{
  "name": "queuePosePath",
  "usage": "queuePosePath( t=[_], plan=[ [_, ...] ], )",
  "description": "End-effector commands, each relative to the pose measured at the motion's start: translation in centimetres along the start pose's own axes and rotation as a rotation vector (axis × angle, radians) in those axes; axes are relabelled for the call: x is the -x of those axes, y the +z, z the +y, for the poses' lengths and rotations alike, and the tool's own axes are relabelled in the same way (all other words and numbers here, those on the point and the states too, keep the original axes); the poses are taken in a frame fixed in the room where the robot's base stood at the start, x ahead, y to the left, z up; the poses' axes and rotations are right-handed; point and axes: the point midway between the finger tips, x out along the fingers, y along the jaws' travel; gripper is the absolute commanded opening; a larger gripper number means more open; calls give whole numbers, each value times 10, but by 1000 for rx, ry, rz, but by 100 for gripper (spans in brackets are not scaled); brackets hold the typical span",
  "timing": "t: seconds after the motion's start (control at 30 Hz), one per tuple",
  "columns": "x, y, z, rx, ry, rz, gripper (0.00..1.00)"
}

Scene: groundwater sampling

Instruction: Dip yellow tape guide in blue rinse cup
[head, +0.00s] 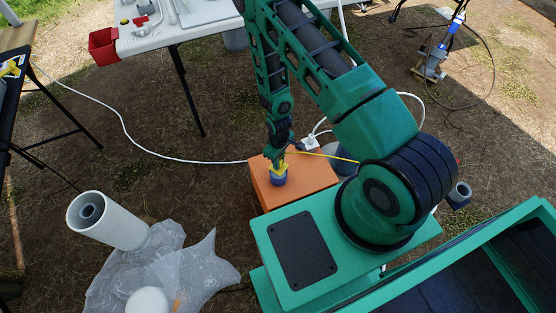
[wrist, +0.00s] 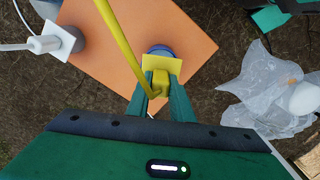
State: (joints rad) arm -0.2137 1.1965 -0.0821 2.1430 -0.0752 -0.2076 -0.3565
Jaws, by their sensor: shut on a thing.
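My gripper (wrist: 161,95) is shut on the yellow tape guide (wrist: 161,67), which sits between the two green fingers. A yellow tape (wrist: 119,45) runs from it up and to the left in the wrist view. The blue rinse cup (wrist: 160,49) shows just beyond the guide, mostly covered by it. In the head view the cup (head: 278,180) stands on an orange box, directly under my gripper (head: 275,160). The guide (head: 279,169) is at the cup's mouth; I cannot tell how deep it is inside.
A white cable (head: 190,159) crosses the ground. A grey pipe (head: 112,221) and a clear plastic sheet (head: 190,267) lie at lower left. A white table (head: 205,12) with a red bin (head: 103,46) stands behind.

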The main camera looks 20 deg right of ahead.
Motion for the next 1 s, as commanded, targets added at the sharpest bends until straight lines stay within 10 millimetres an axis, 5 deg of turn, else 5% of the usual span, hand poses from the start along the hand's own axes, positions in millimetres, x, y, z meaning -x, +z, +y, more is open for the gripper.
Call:
queuePosePath(
  t=[1.0],
  plan=[
    [-32,0,0,0,0,1,0]
  ],
)
